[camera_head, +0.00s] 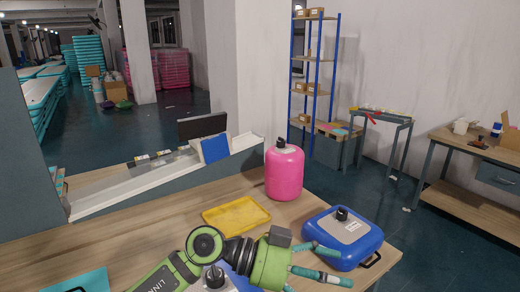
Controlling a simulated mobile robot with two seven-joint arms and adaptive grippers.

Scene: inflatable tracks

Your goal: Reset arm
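One green arm comes in from the lower left, so I take it as my left. Its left gripper (343,267) has two teal fingers pointing right, spread apart with nothing seen between them. It is in front of the near side of a blue container (372,242) with a grey label and black cap; I cannot tell whether they touch. A pink canister (285,177) with a black top stands upright behind. A yellow tray (232,217) lies on the wooden table (130,243). My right gripper is not in view.
Another blue, pale-labelled item (214,277) is partly hidden behind the arm. A teal item (85,282) lies at the lower left. A pale track (120,190) with a blue panel (214,148) runs along the table's back. Shelving (310,80) and workbenches (475,150) stand farther back.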

